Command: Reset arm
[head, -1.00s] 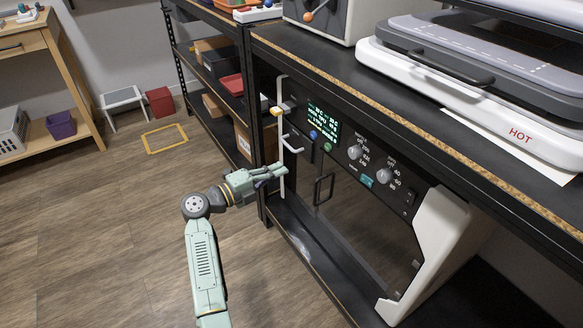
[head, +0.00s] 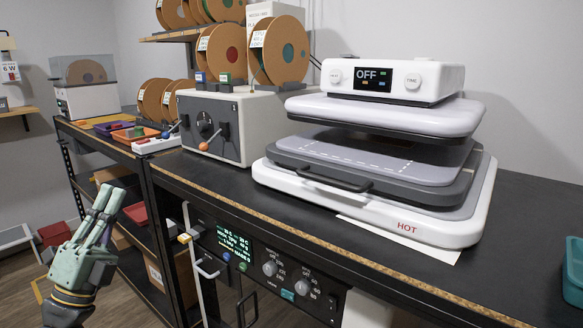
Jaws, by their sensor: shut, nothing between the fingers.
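My gripper (head: 107,208) is at the lower left of the head view, pointing up. Its pale green fingers are together with nothing between them. It is in front of the shelf rack and left of the black bench, apart from both as far as I can see. The rest of my arm runs out of the bottom of the picture.
The black bench (head: 412,244) holds a white heat press (head: 470,219) marked HOT, its display reading OFF, and a grey box (head: 240,130) with knobs. An appliance with a display (head: 236,246) sits under the bench top. Spools (head: 285,50) stand behind. A teal bin (head: 573,270) is at right.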

